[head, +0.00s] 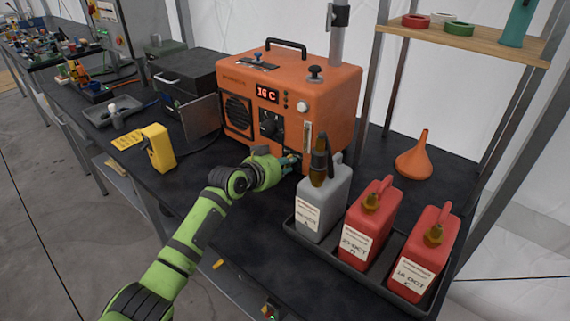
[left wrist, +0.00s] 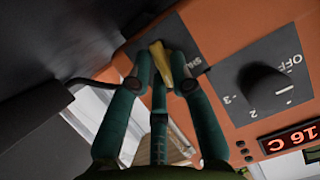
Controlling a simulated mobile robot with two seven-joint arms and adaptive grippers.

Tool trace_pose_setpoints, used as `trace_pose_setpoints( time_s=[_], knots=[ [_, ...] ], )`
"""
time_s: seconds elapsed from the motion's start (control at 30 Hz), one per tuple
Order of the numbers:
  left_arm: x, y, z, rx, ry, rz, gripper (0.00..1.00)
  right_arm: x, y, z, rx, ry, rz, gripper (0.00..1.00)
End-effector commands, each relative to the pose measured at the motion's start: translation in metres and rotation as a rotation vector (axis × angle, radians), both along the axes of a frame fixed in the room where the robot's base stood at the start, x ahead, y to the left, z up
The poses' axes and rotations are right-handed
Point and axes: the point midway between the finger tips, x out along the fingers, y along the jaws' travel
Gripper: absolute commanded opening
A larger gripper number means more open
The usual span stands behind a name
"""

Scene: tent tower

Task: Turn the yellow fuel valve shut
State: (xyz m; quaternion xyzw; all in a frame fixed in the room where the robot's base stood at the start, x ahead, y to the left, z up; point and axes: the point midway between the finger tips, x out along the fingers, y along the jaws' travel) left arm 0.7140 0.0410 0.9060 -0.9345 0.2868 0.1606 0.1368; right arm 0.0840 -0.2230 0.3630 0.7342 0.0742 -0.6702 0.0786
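The orange heater (head: 290,85) stands on the dark table, with a lit "16 C" display, which also shows in the left wrist view (left wrist: 290,138). The yellow fuel valve lever (left wrist: 172,65) is on a grey plate on the heater's orange face. Dark printing beside it is partly covered. My left gripper (left wrist: 161,62) has its teal fingers bent in around the lever. I cannot tell whether they press on it. In the head view my left gripper (head: 290,160) is at the heater's lower front, and it hides the lever. My right gripper is not in view.
A black knob (left wrist: 265,88) marked OFF, 2 and 3 sits near the lever. A grey jerry can (head: 323,203) stands close right of my left gripper. Two red cans (head: 368,222) share its black tray. A yellow meter (head: 159,148) stands left, and an orange funnel (head: 414,160) stands right.

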Motion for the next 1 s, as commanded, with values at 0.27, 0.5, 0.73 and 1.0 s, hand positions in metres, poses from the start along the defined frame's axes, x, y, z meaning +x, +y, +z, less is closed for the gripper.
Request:
trace_pose_setpoints(
  time_s=[0.27,0.5,0.73,1.0],
  knots=[
    [0.0,0.0,0.0,0.001,0.0,0.0,0.27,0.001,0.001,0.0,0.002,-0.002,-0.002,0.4],
    [-0.008,0.006,0.005,-0.001,-0.003,0.0,0.27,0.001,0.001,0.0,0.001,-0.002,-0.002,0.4],
    [-0.036,0.023,0.017,0.002,-0.003,0.001,0.27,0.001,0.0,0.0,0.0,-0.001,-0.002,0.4],
    [-0.073,0.046,0.034,0.003,-0.002,0.0,0.27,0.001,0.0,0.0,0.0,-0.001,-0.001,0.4]
  ],
)
